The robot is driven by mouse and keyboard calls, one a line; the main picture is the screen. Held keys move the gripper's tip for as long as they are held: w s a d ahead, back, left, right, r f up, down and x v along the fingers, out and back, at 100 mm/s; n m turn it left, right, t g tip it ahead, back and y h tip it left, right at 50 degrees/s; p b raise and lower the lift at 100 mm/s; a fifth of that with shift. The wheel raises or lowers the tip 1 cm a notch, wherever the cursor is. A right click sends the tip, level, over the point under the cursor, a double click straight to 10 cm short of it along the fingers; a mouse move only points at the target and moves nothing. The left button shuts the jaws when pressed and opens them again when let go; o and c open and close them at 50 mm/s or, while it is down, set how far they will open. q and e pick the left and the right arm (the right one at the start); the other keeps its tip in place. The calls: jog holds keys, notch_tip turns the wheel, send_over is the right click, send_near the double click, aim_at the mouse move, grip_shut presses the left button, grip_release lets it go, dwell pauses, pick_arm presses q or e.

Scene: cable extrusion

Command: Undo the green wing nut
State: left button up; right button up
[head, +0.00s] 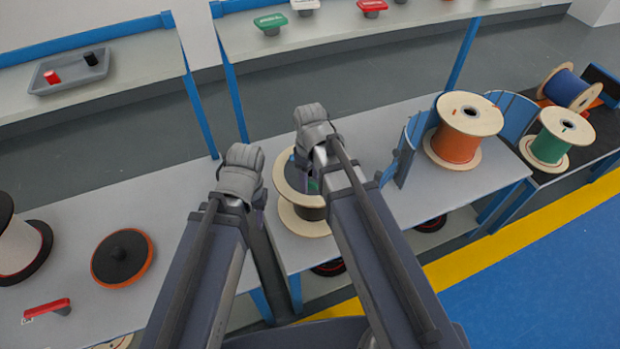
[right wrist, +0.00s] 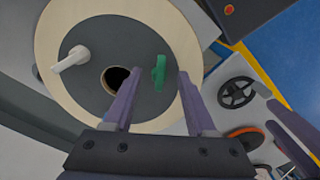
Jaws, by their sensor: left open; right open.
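The green wing nut (right wrist: 159,72) stands on the dark grey hub of a spool's pale round flange (right wrist: 58,28) in the right wrist view. The open fingers of my right gripper (right wrist: 160,88) lie on either side of it; I cannot tell whether they touch it. A white wing nut (right wrist: 72,60) sits on the same hub, across a dark centre hole (right wrist: 117,79). In the head view this spool (head: 305,225) stands on the middle table, partly hidden by my right gripper (head: 306,178). My left gripper (head: 250,185) is to its left, with its fingers mostly hidden.
An orange spool (head: 457,145) and a green spool (head: 550,145) stand to the right, with blue panels between. A black and orange disc (head: 122,258) and a red handle (head: 47,310) lie on the left table. A grey tray (head: 50,88) sits on the back table.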

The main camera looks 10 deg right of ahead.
aim_at(310, 182)
jog(key=shift+r+p, duration=3.9)
jog(key=shift+r, duration=0.05)
